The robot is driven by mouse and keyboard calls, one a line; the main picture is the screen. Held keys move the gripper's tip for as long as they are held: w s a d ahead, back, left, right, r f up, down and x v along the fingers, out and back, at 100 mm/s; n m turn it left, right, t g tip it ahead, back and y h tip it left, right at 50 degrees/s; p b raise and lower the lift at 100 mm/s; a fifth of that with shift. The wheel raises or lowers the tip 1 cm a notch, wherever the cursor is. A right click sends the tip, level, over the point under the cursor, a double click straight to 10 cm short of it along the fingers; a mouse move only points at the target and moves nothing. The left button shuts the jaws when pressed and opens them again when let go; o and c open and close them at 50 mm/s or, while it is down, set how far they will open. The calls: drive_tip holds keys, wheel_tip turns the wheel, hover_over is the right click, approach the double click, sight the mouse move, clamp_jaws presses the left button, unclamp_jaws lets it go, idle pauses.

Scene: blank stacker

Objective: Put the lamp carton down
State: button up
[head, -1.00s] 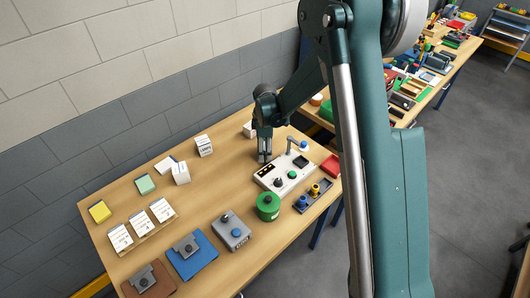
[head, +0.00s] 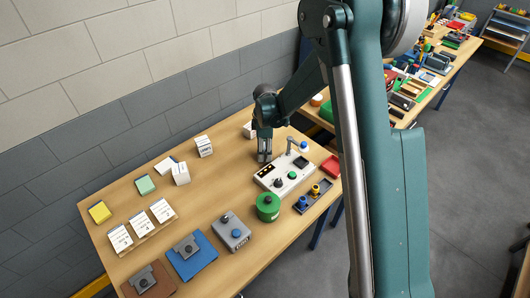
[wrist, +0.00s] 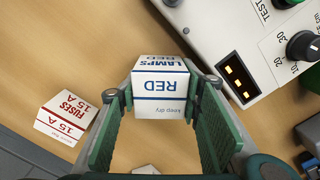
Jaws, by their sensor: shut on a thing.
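The lamp carton (wrist: 162,88) is a white box with blue print reading "LAMPS RED". In the wrist view it sits between the green pads of my gripper (wrist: 161,98), which is shut on it. In the head view my gripper (head: 264,157) points down near the back edge of the wooden table, just left of the white test panel. The carton cannot be made out there, and I cannot tell whether it touches the table.
A white fuses carton (wrist: 67,117) with red print stands left of my gripper in the wrist view. The white test panel (wrist: 212,32) with a knob (wrist: 303,46) is close on the right. A green round container (head: 268,207) stands in front of the panel. Bare wood lies left of my gripper.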

drive_tip(key=shift+r, duration=0.15)
drive_tip(key=shift+r, duration=4.9)
drive_tip(key=shift+a, duration=0.1)
drive_tip(key=s+a+n, duration=0.4)
drive_tip(key=s+a, duration=0.6)
drive_tip(key=s, duration=0.4)
drive_tip(key=s+a+n, duration=0.5)
drive_tip(key=s+a, duration=0.4)
drive_tip(key=s, duration=0.5)
drive_tip(key=shift+s+a+p, duration=0.15)
drive_tip(key=shift+a+p, duration=0.2)
drive_tip(key=shift+f, duration=2.85)
